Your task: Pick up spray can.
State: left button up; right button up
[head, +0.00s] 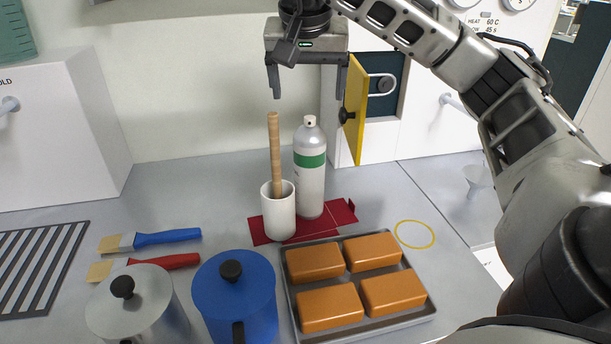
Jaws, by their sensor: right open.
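The spray can (311,182) is a silver-white cylinder with a green band and a small pale nozzle. It stands upright on a red cloth or mat (344,212). My right gripper (308,92) is above it, pointing down, with its two fingers spread wide and nothing between them. The fingertips are higher in the picture than the can's nozzle, one to each side of it. My left gripper is not in view.
A white cup (279,218) holding a wooden rod (275,150) stands just left of the can. A tray (420,317) of orange-brown blocks, a blue pot (240,300) and a silver pot (148,310) are in front. A yellow door (355,110) stands open behind.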

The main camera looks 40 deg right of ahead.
aim_at(310, 128)
jog(key=x, duration=1.2)
jog(key=shift+s+d+f, duration=0.1)
jog(key=shift+d+f, duration=0.15)
jog(key=shift+f, duration=0.25)
jog(key=shift+r, duration=0.1)
jog(key=c, duration=1.7)
